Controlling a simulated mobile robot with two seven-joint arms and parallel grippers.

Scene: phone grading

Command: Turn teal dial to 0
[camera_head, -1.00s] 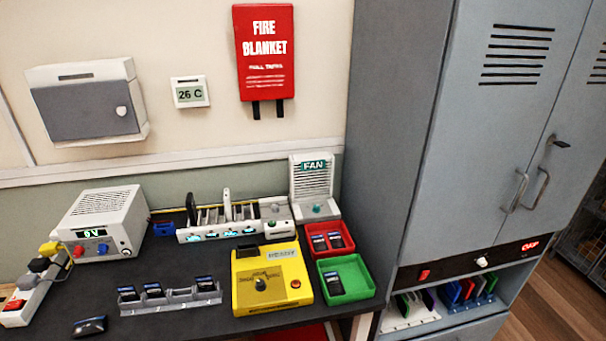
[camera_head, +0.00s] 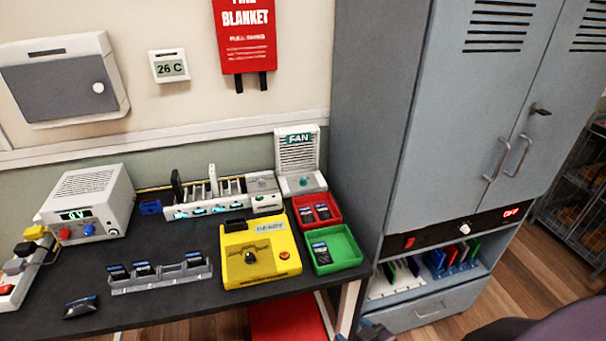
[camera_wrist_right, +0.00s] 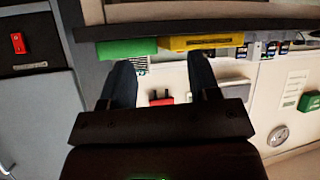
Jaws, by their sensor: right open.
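The teal dial (camera_head: 303,182) is a small round knob on the base of the white fan unit (camera_head: 301,150), at the back right of the bench in the head view. Its pointer and scale are too small to read. My right gripper (camera_wrist_right: 162,80) shows in the right wrist view with two dark fingers spread apart and nothing between them. In the head view only a dark bit of it (camera_head: 372,331) shows at the bottom edge, low in front of the bench and well away from the dial. My left gripper is not in view.
Red (camera_head: 335,223) and green (camera_head: 352,258) trays holding phones and a yellow tester (camera_head: 233,277) stand in front of the fan. A slotted white rack (camera_head: 205,211) is left of it. The grey cabinet (camera_head: 375,130) rises close on the right. A red bin (camera_head: 285,325) shows below the bench.

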